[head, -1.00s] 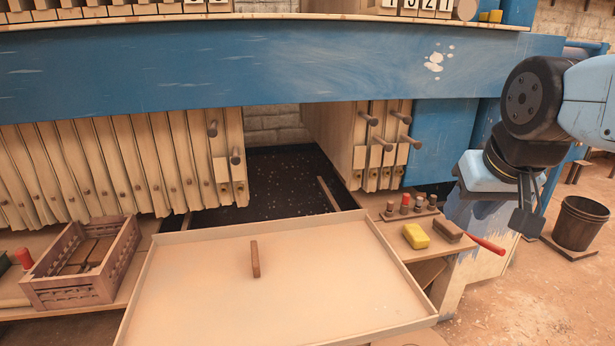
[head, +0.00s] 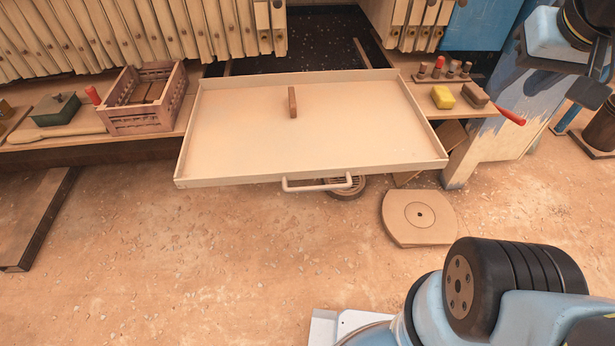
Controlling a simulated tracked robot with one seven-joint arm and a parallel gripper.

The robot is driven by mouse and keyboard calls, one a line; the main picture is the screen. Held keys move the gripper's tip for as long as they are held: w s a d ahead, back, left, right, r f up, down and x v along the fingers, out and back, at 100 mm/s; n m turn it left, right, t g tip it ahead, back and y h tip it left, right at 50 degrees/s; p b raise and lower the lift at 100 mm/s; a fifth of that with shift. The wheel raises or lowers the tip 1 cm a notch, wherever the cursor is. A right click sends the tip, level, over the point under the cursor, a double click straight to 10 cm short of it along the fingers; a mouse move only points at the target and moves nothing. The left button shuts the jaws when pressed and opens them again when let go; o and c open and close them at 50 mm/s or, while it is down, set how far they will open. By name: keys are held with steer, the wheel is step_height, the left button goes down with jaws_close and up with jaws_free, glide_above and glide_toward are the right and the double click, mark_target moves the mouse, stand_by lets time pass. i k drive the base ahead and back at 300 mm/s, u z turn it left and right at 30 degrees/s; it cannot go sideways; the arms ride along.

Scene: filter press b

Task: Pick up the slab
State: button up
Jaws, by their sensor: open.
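A small brown slab (head: 292,102) sits on the floor of a wide, shallow tan tray (head: 240,150), near its back middle. Its long side runs front to back in the head view. No other object touches it. My gripper (head: 590,93) is at the right edge of the head view, far to the right of the tray and away from the slab. Its dark fingers are only partly in view and hold nothing that I can see; the jaws are open.
A slatted crate (head: 118,125) with brown pieces stands left of the tray. A yellow block (head: 443,97), a brown block (head: 475,95) and a red-handled tool (head: 510,116) lie to the right. The tray's front handle (head: 318,186) juts out over open floor.

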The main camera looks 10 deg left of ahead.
mark_target(291, 90)
steer(key=u, duration=1.4)
steer(key=i, duration=0.45)
steer(key=z, duration=2.85)
